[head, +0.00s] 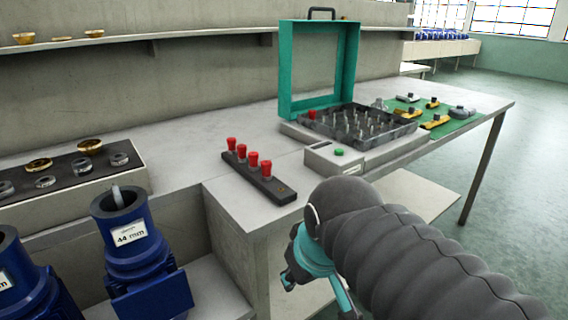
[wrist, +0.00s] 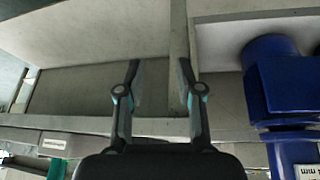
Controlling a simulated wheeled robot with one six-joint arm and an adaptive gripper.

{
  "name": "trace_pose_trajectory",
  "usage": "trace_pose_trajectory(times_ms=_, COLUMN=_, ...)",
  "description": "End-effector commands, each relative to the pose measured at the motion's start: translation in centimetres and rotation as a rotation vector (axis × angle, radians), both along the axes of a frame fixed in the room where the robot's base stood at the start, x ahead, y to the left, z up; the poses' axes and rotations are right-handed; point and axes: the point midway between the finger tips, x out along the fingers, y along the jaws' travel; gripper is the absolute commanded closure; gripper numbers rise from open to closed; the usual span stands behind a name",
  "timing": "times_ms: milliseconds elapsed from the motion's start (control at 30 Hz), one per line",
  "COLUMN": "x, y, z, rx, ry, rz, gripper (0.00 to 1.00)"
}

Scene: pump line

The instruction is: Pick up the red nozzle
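Several red nozzles (head: 252,161) stand upright in a row in a dark rack (head: 269,190) on the bench, in the head view. Another small red piece (head: 312,114) sits at the left of the dark tray under the teal frame. My gripper (wrist: 159,82) is open and empty in the wrist view, its two fingers apart with bare grey surfaces beyond. In the head view my gripper (head: 305,275) is in front of the bench's edge, lower than the rack and apart from it, partly hidden by my arm. No red nozzle shows in the wrist view.
A blue pump (head: 135,255) labelled 44 mm stands at the lower left; a blue pump also shows in the wrist view (wrist: 275,85). A grey box with a green button (head: 339,152) sits right of the rack.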

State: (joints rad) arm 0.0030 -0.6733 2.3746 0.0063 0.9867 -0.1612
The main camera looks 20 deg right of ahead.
Motion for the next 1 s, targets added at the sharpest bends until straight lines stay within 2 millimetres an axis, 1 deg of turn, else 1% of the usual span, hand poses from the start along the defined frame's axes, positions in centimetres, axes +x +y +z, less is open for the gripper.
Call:
trace_pose_trajectory(times_ms=33, x=1.2, y=0.0, z=1.7, rx=-0.028, ry=0.017, rz=0.056, gripper=0.64)
trace_pose_trajectory(times_ms=200, x=5.5, y=-0.3, z=7.7, rx=-0.144, ry=0.096, rz=0.326, gripper=0.64)
trace_pose_trajectory(times_ms=400, x=10.4, y=-0.6, z=13.7, rx=-0.256, ry=0.185, rz=0.671, gripper=0.64)
trace_pose_trajectory(times_ms=500, x=12.8, y=-0.6, z=16.3, rx=-0.3, ry=0.225, rz=0.85, gripper=0.64)
trace_pose_trajectory(times_ms=700, x=17.2, y=-0.7, z=20.2, rx=-0.362, ry=0.289, rz=1.214, gripper=0.64)
trace_pose_trajectory(times_ms=833, x=19.3, y=-0.8, z=21.7, rx=-0.382, ry=0.315, rz=1.426, gripper=0.64)
trace_pose_trajectory(times_ms=1000, x=20.8, y=-0.8, z=22.8, rx=-0.39, ry=0.329, rz=1.614, gripper=0.64)
